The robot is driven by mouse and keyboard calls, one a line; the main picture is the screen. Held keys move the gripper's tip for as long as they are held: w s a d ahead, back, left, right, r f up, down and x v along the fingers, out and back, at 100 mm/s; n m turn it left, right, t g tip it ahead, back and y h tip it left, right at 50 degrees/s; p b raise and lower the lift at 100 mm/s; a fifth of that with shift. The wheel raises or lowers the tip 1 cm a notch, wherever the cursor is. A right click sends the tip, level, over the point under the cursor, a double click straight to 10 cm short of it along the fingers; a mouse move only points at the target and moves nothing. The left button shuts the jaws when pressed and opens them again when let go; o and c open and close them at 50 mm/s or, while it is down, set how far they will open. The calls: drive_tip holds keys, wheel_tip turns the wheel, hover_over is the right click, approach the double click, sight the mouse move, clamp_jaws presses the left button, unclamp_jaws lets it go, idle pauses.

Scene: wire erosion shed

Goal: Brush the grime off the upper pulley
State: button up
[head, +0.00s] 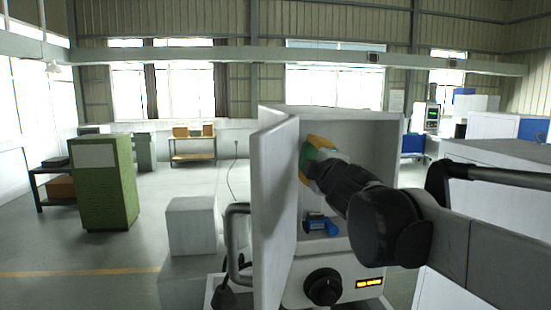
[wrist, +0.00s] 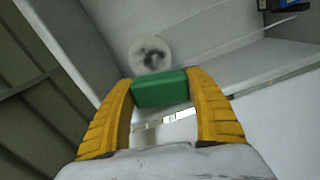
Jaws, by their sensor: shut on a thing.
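My gripper (head: 312,158) is inside the open white cabinet, near its upper left interior. Its yellow fingers, also in the wrist view (wrist: 162,108), are shut on a green block (wrist: 160,89), which looks like the brush's handle; no bristles show. The upper pulley (wrist: 150,54) is a pale round disc with a dark grime patch at its middle. It lies just beyond the green block in the wrist view; I cannot tell whether they touch. In the head view my gripper and arm hide the pulley.
The cabinet door (head: 272,210) stands open on the left, close beside my gripper. A blue fitting (head: 320,225) sits low in the cabinet, above a panel with a black knob (head: 323,286). A grey block (head: 191,226) stands left of the door. Thin lines run right from the pulley.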

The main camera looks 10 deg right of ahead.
sight(312, 156)
drive_tip(key=shift+w, duration=0.65)
drive_tip(key=shift+r, duration=0.3)
drive_tip(key=shift+s, duration=0.1)
drive_tip(key=shift+s+p, duration=0.75)
drive_tip(key=shift+s, duration=2.05)
drive_tip(key=shift+s, duration=0.1)
drive_tip(key=shift+s+p, duration=0.55)
drive_tip(key=shift+s, duration=0.9)
